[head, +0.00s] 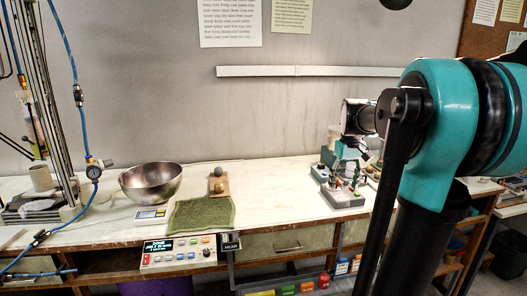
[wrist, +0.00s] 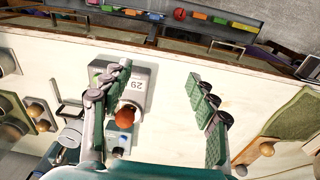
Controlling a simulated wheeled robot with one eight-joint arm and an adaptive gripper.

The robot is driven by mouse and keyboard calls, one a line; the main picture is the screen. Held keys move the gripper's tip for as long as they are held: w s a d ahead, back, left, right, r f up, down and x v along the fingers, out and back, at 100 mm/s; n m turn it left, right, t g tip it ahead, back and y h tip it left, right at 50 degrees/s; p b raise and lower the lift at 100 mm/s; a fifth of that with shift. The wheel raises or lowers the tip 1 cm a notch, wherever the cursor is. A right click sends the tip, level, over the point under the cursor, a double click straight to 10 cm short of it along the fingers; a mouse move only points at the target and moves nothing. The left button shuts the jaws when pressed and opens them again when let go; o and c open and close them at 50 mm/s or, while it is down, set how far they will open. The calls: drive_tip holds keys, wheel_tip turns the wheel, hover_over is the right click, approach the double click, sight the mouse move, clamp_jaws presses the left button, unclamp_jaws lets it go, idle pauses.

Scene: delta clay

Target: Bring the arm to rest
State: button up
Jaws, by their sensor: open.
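My arm (head: 440,130), teal and black, reaches in from the right in the head view. Its wrist end hangs over the right part of the bench, and my gripper there is small and hard to make out. In the wrist view my gripper (wrist: 160,88) has its two green-padded fingers spread wide apart. Nothing is held between them. A grey device marked 29 (wrist: 136,84) and an orange knob-like piece (wrist: 123,114) show below, near the left finger. I cannot tell how high the fingers are above them.
The white bench (head: 285,190) holds a metal bowl (head: 150,181), a green cloth (head: 202,213), a wooden board (head: 218,188) and a small device cluster (head: 343,192). The bench middle is mostly clear. A wall stands behind. Coloured bins (head: 306,287) sit below the front edge.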

drive_tip(key=s+a+f+m+t, duration=0.1)
drive_tip(key=s+a+f, duration=0.3)
drive_tip(key=s+f, duration=0.5)
drive_tip(key=s+a+f+t, duration=0.2)
drive_tip(key=s+a+f, duration=0.2)
drive_tip(key=s+f, duration=0.6)
wheel_tip(320, 180, down, 3)
drive_tip(key=shift+f+m, duration=0.1)
drive_tip(key=shift+m, duration=0.3)
drive_tip(key=shift+s, duration=0.1)
drive_tip(key=shift+c, duration=0.4)
clamp_jaws()
